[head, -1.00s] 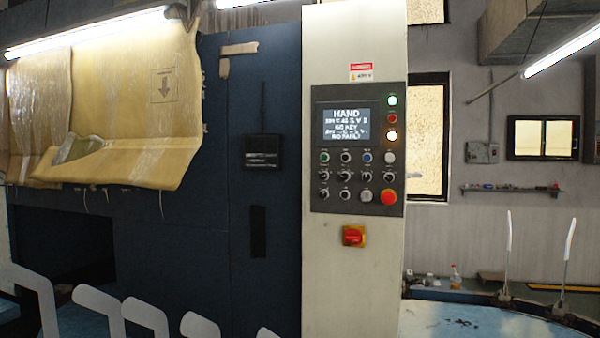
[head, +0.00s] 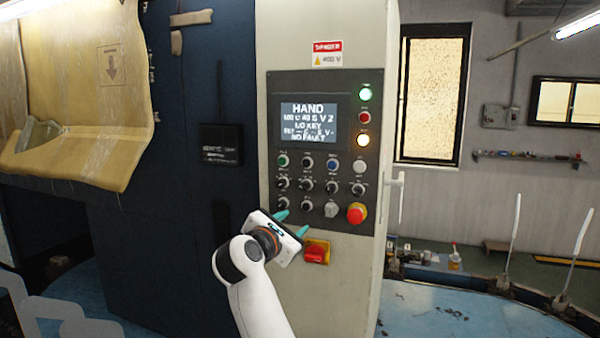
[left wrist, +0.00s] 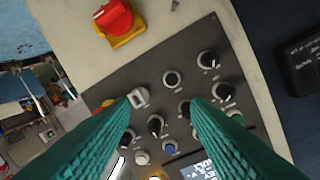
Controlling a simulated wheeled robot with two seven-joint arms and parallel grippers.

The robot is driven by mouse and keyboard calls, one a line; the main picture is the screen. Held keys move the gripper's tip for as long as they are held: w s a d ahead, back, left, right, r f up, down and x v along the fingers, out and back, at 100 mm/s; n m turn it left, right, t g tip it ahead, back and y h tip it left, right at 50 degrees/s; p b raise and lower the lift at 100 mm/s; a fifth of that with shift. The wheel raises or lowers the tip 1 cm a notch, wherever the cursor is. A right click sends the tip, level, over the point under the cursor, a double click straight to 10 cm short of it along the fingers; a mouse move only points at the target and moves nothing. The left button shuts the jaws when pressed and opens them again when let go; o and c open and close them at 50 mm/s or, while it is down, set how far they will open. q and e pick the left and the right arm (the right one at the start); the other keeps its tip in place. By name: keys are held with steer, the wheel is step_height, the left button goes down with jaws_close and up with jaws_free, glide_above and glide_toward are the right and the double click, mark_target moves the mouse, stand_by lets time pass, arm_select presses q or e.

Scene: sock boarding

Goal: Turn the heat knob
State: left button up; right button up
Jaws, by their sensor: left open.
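The grey control panel (head: 322,100) on the pale cabinet carries rows of small black knobs (head: 306,184) below a lit screen (head: 309,124). The knob labels are too small to read, so I cannot tell which is the heat knob. My left gripper (head: 292,222) is open, with teal fingers in front of the panel's lower left edge. In the left wrist view the panel appears rotated, with black knobs (left wrist: 155,124) showing between and beyond the open fingers (left wrist: 162,105). Nothing is between the fingertips. Parts of the panel are hidden behind them. My right gripper is not in view.
A red emergency button (head: 357,213) sits at the panel's lower right. A red rotary switch (head: 316,252) on a yellow plate is just below the panel, close to my gripper. A vertical handle (head: 396,198) sticks out at the cabinet's right edge. A dark blue cabinet (head: 190,60) stands left.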

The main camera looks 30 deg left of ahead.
arm_select(q)
step_height(320, 180, up, 5)
steer(key=s+a+n, duration=0.1)
steer(key=s+n, duration=0.2)
steer(key=p, duration=0.3)
glide_toward(303, 187)
steer(key=w, duration=0.2)
steer(key=shift+t, duration=0.4)
steer(key=w+p, duration=0.1)
steer(key=w, duration=0.1)
steer(key=w+a+p, duration=0.1)
steer(key=w, duration=0.2)
steer(key=shift+w+a+f+p, duration=0.2)
steer(key=shift+w+f+p, duration=0.05)
steer(key=shift+w+p, duration=0.15)
steer(key=shift+w+a+f, duration=0.15)
steer(key=shift+w, duration=0.45)
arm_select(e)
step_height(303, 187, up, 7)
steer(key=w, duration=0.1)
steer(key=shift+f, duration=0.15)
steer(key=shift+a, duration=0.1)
arm_select(q)
jaws_close()
